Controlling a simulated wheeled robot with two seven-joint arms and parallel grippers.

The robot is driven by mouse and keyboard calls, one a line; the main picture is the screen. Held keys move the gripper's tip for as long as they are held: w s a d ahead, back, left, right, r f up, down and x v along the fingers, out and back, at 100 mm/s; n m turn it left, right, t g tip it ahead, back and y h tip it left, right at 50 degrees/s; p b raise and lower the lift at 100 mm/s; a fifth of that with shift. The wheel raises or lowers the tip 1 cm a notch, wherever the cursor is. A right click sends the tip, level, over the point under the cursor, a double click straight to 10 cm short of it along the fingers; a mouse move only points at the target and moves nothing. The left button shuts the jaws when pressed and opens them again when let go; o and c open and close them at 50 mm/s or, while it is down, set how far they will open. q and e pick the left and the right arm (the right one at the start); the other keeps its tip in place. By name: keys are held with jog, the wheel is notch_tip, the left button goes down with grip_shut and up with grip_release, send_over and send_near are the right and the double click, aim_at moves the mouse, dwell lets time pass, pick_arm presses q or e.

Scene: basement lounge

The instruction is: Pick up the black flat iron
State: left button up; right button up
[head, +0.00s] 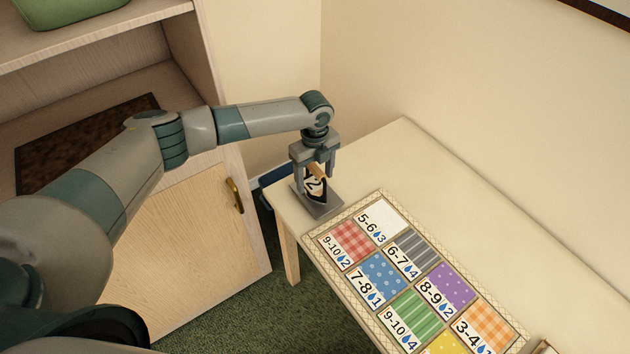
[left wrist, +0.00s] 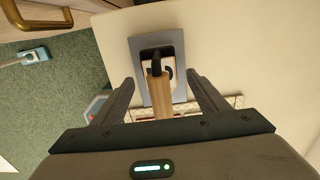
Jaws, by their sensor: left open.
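The black flat iron (head: 320,196) stands on a grey metal plate (head: 328,209) at the table's near left corner. It has a light wooden handle and a pale patch marked 2. In the left wrist view the iron's black part (left wrist: 157,58) lies over the grey plate (left wrist: 140,50), with the wooden handle (left wrist: 160,97) toward the camera. My left gripper (head: 314,182) points down over the iron. It is open, with one finger on each side of the handle and gaps visible in the left wrist view (left wrist: 164,92). The fingers partly hide the iron in the head view.
A mat (head: 345,270) with several numbered, patterned patches covers the table right of the plate. The pale table (head: 390,160) is bare behind it, up to the wall. A wooden cabinet (head: 185,250) with a brass handle (head: 235,195) stands left, across a carpeted gap.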

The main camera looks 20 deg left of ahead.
pick_arm(q)
jog(key=shift+f, duration=1.35)
jog(key=shift+c, duration=0.3)
jog(key=shift+w, duration=0.1)
jog(key=c, duration=1.6)
jog(key=shift+r, duration=0.15)
jog(key=shift+r, duration=0.8)
jog(key=shift+d+r+b, duration=0.2)
jog(key=shift+r+b, duration=0.65)
jog(key=shift+r, duration=0.3)
jog(key=s+d+r+b, duration=0.1)
jog(key=s+d+r, duration=0.1)
jog(key=d, duration=0.3)
jog(key=s+d+r+b, duration=0.2)
jog(key=d+r, duration=0.3)
jog(key=shift+s+d, duration=0.2)
jog(key=shift+s, duration=0.05)
